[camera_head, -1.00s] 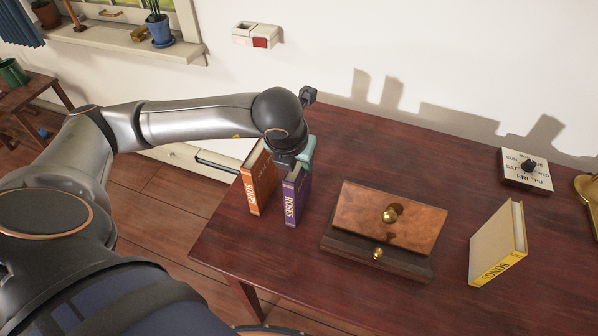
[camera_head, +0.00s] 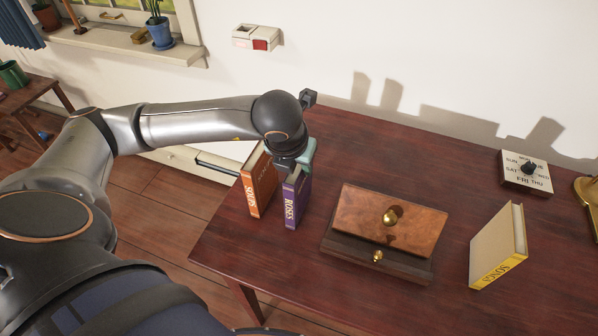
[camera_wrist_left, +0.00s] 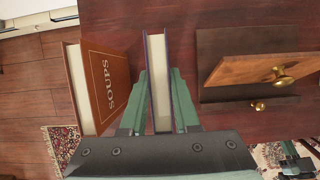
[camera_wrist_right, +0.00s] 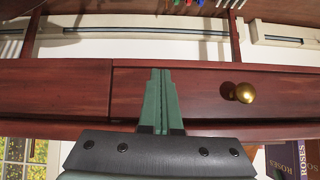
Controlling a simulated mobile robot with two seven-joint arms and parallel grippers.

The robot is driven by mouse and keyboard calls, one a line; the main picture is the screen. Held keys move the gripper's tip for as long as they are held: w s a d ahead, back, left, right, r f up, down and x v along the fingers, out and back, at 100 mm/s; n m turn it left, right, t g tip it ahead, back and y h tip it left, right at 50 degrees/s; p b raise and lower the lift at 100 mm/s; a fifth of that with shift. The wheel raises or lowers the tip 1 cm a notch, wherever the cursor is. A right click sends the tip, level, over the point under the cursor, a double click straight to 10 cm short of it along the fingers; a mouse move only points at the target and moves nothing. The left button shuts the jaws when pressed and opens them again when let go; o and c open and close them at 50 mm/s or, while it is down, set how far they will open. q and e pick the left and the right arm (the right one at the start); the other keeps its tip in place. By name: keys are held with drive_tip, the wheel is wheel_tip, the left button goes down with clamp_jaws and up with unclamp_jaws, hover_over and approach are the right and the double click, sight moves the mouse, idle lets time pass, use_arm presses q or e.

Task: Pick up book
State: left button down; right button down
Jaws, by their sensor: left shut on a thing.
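The purple book lettered ROSES (camera_head: 297,200) stands upright on the dark red desk (camera_head: 245,262). My left gripper (camera_head: 301,160) is at the top of it. In the left wrist view my left gripper (camera_wrist_left: 159,100) has one green finger on each side of the purple book (camera_wrist_left: 158,75) and is shut on it. The orange-brown book lettered SOUPS (camera_head: 259,182) stands just left of it, and it also shows in the left wrist view (camera_wrist_left: 103,85). In the right wrist view my right gripper (camera_wrist_right: 160,90) has its green fingers together with nothing between them.
A wooden box with brass knobs (camera_head: 380,238) sits right of the purple book. A yellow book lettered SONGS (camera_head: 497,247) stands farther right. A day-dial plaque (camera_head: 525,170) is near the wall. A drawer front with a brass knob (camera_wrist_right: 244,93) is close to my right gripper.

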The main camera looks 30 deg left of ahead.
use_arm(q)
drive_tip(key=shift+r, duration=0.1)
use_arm(e)
drive_tip(key=shift+r, duration=0.15)
